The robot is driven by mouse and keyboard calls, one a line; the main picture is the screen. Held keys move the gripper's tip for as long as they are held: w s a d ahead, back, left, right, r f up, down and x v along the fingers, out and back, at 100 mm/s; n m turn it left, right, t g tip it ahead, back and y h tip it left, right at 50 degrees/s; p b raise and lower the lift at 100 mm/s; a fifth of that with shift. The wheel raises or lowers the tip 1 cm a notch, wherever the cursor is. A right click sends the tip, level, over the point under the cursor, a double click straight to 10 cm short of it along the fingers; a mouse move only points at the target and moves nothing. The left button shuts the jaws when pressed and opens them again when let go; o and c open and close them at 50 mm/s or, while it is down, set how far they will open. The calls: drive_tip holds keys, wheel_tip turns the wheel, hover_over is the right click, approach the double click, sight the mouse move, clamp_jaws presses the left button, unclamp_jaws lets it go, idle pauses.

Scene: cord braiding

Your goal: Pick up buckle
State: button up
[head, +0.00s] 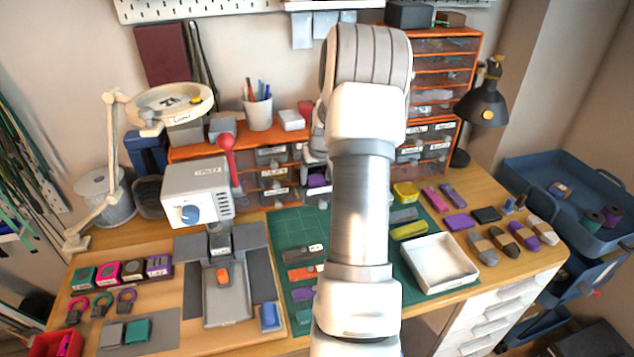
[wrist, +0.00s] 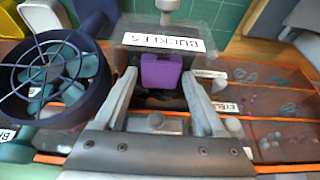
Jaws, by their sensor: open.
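A purple buckle (wrist: 161,71) shows in the wrist view at a small dark container (wrist: 125,54) labelled "BUCKLES". My gripper (wrist: 160,84) is open, with one finger on each side of the purple buckle. I cannot tell whether the fingers touch it. In the head view a bit of purple (head: 317,181) shows beside my arm at the drawer units, and my gripper is mostly hidden behind the arm there.
Orange-framed drawers (head: 275,176) with small parts surround the container. A white tray (head: 440,262) and green cutting mat (head: 289,232) lie in front.

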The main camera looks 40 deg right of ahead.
sight(316, 180)
drive_tip(key=c, duration=1.1)
drive_tip(key=shift+r, duration=0.15)
drive_tip(key=shift+r, duration=0.6)
wheel_tip(316, 180, up, 3)
drive_tip(key=shift+f+p, duration=0.1)
drive_tip(key=shift+p, duration=0.25)
drive_tip(key=s+r, duration=0.2)
drive_tip(key=s, duration=0.1)
drive_tip(key=s+d+r, duration=0.1)
drive_tip(key=s+r, duration=0.1)
drive_tip(key=s, duration=0.2)
drive_tip(key=s+d+r, duration=0.1)
drive_tip(key=s+r, duration=0.1)
drive_tip(key=s, duration=0.2)
drive_tip(key=shift+s+d+r+p, duration=0.25)
drive_tip(key=shift+r+p, duration=0.05)
drive_tip(key=shift+r, duration=0.05)
